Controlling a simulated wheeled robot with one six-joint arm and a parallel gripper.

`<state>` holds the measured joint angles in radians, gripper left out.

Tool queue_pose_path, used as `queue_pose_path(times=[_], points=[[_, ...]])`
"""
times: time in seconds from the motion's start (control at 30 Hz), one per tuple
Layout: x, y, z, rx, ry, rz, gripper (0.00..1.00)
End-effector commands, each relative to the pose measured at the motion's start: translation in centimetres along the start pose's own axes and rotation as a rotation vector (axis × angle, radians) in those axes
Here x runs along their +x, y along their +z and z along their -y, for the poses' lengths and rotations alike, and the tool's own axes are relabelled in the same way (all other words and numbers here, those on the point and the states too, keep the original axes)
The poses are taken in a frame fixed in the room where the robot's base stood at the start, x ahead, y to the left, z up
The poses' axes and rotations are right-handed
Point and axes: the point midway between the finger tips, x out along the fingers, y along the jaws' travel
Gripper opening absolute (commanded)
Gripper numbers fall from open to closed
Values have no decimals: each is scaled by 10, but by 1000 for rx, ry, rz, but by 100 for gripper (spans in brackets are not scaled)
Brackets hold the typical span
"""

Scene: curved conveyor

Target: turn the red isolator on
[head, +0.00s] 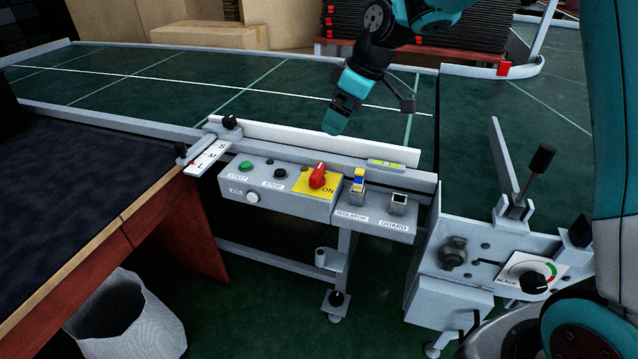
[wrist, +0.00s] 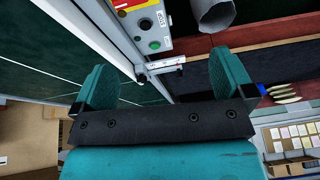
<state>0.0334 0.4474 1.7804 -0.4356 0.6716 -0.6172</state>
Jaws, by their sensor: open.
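The red isolator (head: 317,176) is a rotary knob on a yellow plate (head: 327,188) marked ON, on top of a grey control box (head: 290,200) at the conveyor's front edge. The knob is upright in the head view; its exact setting is hard to tell. In the wrist view only part of the yellow plate (wrist: 122,4) shows at the top edge. My gripper (head: 333,128) hangs above the green conveyor, behind and above the box, apart from the knob. In the wrist view my gripper (wrist: 165,78) has its teal fingers wide apart with nothing between them.
A green START button (head: 246,166) and a black STOP button (head: 280,173) sit left of the isolator. A white rail (head: 300,140) runs behind the box. A black dial (head: 532,282) and lever (head: 538,165) are at right.

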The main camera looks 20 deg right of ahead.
Motion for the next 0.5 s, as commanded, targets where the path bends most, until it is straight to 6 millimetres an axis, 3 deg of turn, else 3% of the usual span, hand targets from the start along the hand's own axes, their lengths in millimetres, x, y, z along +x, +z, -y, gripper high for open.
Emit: queue_pose_path(times=[0.03, 0.17, 0.37, 0.5], points=[[17, 5, -20, -13, 10, -2, 100], [32, 9, -48, -46, 30, -8, 100], [53, 10, -54, -54, 31, -7, 100], [82, 10, -55, -53, 30, -5, 100]])
